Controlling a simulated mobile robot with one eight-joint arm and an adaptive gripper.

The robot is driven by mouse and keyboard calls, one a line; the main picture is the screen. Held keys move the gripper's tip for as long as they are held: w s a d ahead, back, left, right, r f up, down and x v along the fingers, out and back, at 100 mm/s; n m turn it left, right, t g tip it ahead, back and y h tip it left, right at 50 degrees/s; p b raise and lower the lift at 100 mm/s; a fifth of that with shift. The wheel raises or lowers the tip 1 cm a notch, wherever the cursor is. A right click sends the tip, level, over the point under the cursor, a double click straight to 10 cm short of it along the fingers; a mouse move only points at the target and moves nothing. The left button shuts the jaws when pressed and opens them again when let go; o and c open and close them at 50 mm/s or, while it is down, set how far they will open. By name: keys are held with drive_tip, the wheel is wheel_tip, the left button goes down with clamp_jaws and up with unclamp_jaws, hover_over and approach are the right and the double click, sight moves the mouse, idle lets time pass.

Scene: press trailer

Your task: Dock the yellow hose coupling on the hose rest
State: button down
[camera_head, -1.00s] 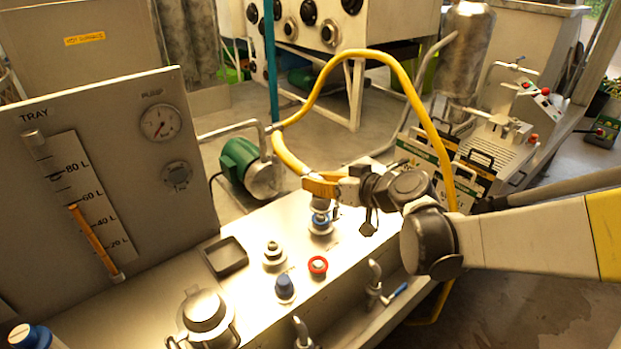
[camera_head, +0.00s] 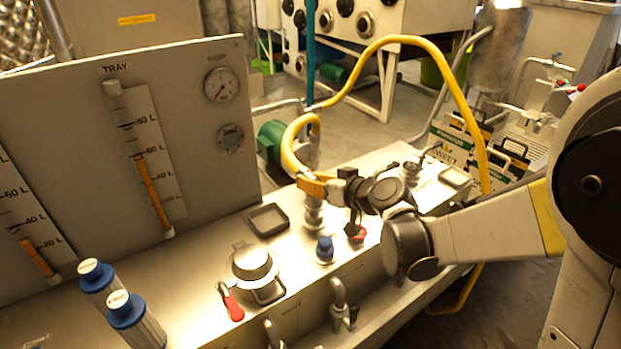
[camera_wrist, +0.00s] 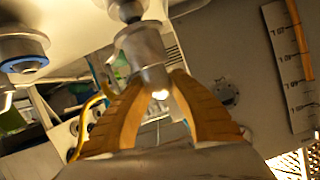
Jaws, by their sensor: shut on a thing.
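My gripper (camera_head: 315,187) has tan fingers and is shut on the hose coupling at the lower end of the yellow hose (camera_head: 408,42). In the wrist view the coupling (camera_wrist: 146,48) is a silver metal cylinder between the two fingers (camera_wrist: 158,82). In the head view my gripper is over a short silver post (camera_head: 313,217) on the bench, which looks like the hose rest. In the wrist view the coupling's end lines up with a dark rounded tip (camera_wrist: 128,10). I cannot tell whether they touch or are slightly apart.
A black shallow tray (camera_head: 268,220) lies left of the post. A blue-capped knob (camera_head: 325,250) and a red-ringed button (camera_head: 358,234) stand in front and right. A round lidded port (camera_head: 251,263) is nearer. The gauge panel (camera_head: 195,90) rises behind left. The hose arches behind my arm.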

drive_tip(key=shift+f+b, duration=0.35)
drive_tip(key=shift+f, duration=0.45)
drive_tip(key=shift+f+b, duration=0.6)
drive_tip(key=shift+b, duration=0.1)
idle(0.9)
drive_tip(key=c, duration=1.6)
unclamp_jaws()
drive_tip(key=shift+s, duration=0.1)
drive_tip(key=p+v, duration=0.3)
drive_tip(key=v, duration=0.8)
